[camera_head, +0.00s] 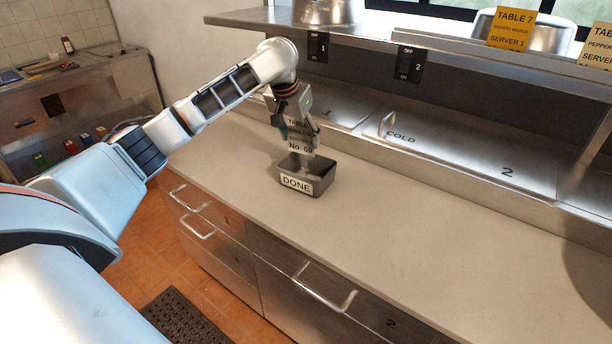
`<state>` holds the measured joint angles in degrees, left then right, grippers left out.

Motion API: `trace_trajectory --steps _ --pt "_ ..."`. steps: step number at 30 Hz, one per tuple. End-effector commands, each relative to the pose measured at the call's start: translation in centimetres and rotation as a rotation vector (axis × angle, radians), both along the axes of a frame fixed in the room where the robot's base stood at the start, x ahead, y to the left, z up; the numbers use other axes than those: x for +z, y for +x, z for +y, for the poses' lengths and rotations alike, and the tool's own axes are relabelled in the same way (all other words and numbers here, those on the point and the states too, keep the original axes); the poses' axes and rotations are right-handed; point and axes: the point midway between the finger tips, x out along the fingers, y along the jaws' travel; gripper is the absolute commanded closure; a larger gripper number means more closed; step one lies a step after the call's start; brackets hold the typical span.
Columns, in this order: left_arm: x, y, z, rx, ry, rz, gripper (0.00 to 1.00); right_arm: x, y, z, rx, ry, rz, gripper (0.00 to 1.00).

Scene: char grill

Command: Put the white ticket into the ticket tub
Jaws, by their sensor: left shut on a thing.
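The ticket hangs upright just above the ticket tub (317,187), a small open metal tub labelled "DONE" on the pale counter. The ticket's lower edge overlaps the tub's far rim in this view, and I cannot tell whether it is inside the opening. My right gripper does not show.
The pale counter (400,245) is clear to the right of the tub. Behind it are steel lids marked 1, 2 and COLD (440,152). Above, a steel shelf (420,32) carries yellow tickets (512,28) and metal pans. Drawers with handles (325,290) line the front.

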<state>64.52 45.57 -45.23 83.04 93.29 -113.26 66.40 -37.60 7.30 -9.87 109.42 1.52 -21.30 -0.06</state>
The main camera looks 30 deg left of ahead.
Motion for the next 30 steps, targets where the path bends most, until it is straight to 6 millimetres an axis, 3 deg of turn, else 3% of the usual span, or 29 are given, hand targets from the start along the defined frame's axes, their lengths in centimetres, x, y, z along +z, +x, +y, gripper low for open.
trace_trajectory --steps 9,20,21,23,30 --pt "-2.8 0.0 0.0 0.000 0.000 0.000 0.50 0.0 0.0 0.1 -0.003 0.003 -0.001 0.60" --pt "-3.2 0.0 -0.1 0.000 -0.001 0.000 0.50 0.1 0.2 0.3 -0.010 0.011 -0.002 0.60" --pt "-3.2 0.0 -0.1 0.000 -0.001 0.000 0.34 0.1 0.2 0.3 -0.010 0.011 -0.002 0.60" --pt "-3.2 0.0 -0.1 0.000 -0.001 0.000 0.22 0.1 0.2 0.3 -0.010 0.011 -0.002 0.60" --pt "-3.2 0.0 -0.1 0.000 -0.001 0.000 0.22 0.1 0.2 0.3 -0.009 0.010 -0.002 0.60"
